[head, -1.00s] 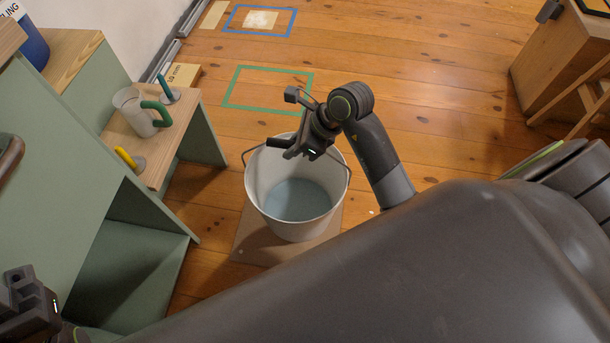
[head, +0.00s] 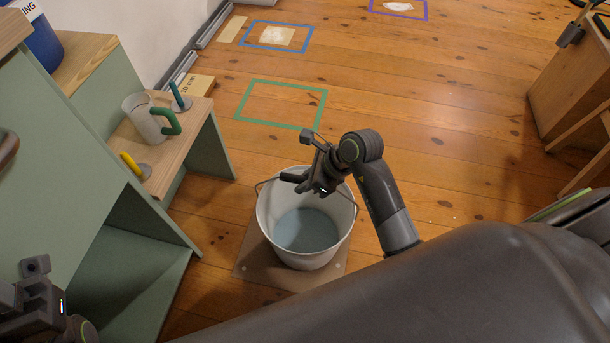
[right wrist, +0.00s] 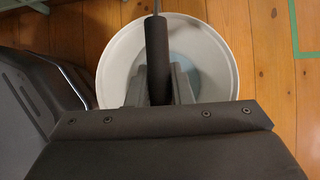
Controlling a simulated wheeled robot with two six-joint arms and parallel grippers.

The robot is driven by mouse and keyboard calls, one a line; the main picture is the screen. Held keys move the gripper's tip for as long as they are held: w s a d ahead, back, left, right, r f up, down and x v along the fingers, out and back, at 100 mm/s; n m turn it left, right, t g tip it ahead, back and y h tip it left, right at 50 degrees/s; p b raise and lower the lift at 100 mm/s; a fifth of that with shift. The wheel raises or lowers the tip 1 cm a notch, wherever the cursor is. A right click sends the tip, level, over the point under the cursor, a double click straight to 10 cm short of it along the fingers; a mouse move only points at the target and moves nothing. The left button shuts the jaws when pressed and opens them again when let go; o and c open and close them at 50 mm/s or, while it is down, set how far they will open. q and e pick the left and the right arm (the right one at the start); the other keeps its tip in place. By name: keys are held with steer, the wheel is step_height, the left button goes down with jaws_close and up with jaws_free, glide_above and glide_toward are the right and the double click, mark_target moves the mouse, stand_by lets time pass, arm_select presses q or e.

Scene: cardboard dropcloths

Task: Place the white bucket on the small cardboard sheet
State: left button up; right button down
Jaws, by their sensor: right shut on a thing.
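The white bucket (head: 335,250) is upright with bluish contents low inside. My right gripper (head: 318,183) is shut on its wire handle, above the rim. The right wrist view shows the bucket (right wrist: 215,60) below the dark grip of the handle (right wrist: 157,55). A brown cardboard sheet (head: 255,265) lies under the bucket, its edges showing on the near side and left. I cannot tell whether the bucket touches it. A smaller light sheet with a white patch (head: 277,36) lies inside a blue tape outline farther off. My left gripper (head: 40,285) is at the lower left, its opening unclear.
A green tape outline (head: 282,104) on the floor is empty. A purple outline (head: 398,12) holds a white patch. A green-sided bench (head: 150,250) with a mug (head: 146,118) stands left of the bucket. A wooden cabinet (head: 570,90) is at the right. The middle floor is clear.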

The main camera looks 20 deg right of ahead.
steer(key=shift+w+f, duration=0.1)
steer(key=shift+f, duration=0.55)
steer(key=shift+f, duration=0.15)
steer(key=c, duration=1.3)
jaws_free()
steer(key=shift+f, duration=0.1)
